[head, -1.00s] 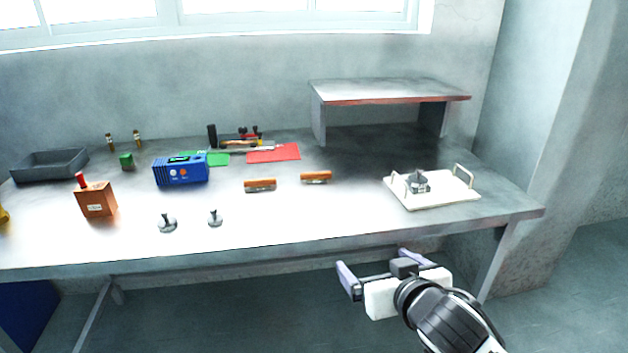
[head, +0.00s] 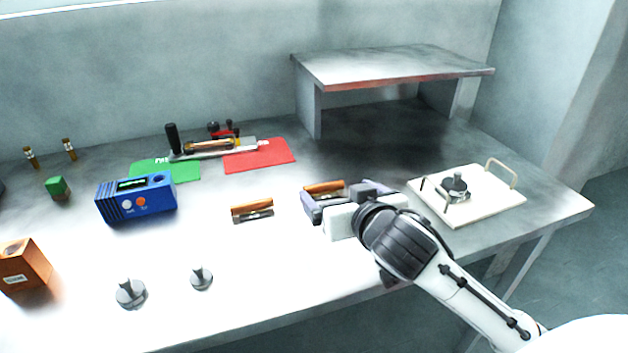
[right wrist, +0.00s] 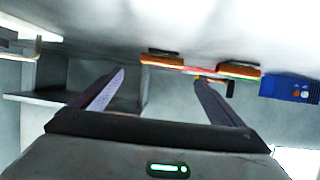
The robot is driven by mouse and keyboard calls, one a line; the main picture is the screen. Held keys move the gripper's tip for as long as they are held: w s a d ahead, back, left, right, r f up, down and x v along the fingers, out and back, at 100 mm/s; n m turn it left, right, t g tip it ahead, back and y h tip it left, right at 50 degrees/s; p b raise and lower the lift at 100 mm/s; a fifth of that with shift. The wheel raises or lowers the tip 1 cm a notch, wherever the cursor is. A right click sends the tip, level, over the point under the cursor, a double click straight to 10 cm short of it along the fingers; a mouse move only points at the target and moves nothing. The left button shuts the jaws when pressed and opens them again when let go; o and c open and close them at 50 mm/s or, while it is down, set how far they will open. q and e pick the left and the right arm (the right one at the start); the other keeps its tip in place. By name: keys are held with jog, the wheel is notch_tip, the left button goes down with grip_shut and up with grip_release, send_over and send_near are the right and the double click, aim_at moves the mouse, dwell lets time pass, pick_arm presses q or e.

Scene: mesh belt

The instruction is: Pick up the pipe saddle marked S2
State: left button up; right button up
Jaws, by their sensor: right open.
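No S2 mark is readable, and I cannot tell for sure which piece is the pipe saddle. Two orange-brown topped pieces with grey lower parts lie mid-table, a left one (head: 252,209) and a right one (head: 323,188). Grey round metal pieces with upright fins stand at the front left (head: 131,292), beside it (head: 201,278), and on a cream tray (head: 426,203). My right gripper (head: 332,194) is open and empty, over the table at the right orange-brown piece, partly covering it. In the right wrist view its spread fingers (right wrist: 160,78) show, with both orange-brown pieces beyond them. My left gripper is out of view.
A raised shelf (head: 390,68) stands at the back right. A blue device (head: 136,200), green mat (head: 165,172), red mat (head: 259,157) with tools behind, green block (head: 57,187) and orange-brown box (head: 22,266) stand left. The front middle of the table is clear.

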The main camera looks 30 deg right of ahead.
aim_at(325, 185)
jog(key=x, duration=0.8)
jog(key=shift+a+f, duration=0.15)
jog(key=shift+f, duration=0.15)
jog(key=c, duration=1.3)
